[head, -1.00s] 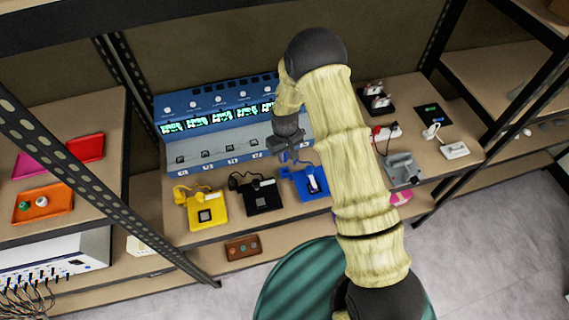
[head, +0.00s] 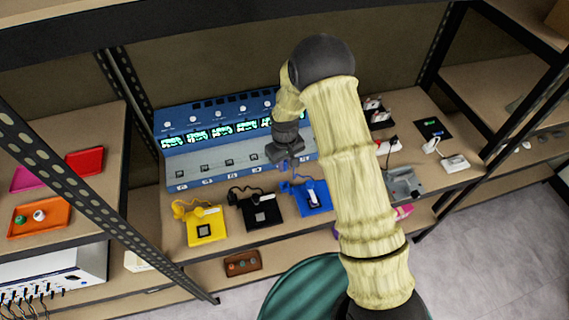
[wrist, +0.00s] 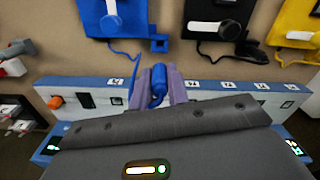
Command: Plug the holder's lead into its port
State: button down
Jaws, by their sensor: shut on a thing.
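My gripper (wrist: 158,88) is shut on the blue plug (wrist: 158,76) of a blue lead. In the head view my gripper (head: 285,158) is low in front of the right part of the freeze dryer's sloped panel (head: 215,168). The blue holder (head: 324,205) lies on the shelf just in front, with a white-topped item on it; it also shows in the wrist view (wrist: 134,20). The lead runs from the holder to the plug. A row of small square ports (head: 229,162) crosses the panel. The port closest to the plug is hidden behind my gripper, so contact cannot be told.
A black holder (head: 275,218) and a yellow holder (head: 217,235) with their own leads lie left of the blue one. A grey device (head: 402,185) stands to the right. In the wrist view an orange knob (wrist: 55,102) is on the panel's left.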

jog(key=shift+r, duration=0.5)
jog(key=w+a, duration=0.1)
jog(key=w, duration=0.5)
jog(key=shift+w, duration=0.3)
jog(key=shift+a, duration=0.1)
jog(key=w+a+b, duration=0.1)
jog(key=w, duration=0.5)
jog(key=shift+w+a+b, duration=0.15)
jog(key=shift+w+b, duration=0.1)
jog(key=shift+b, duration=0.15)
jog(key=b, duration=0.2)
jog(key=shift+f+b, duration=0.35)
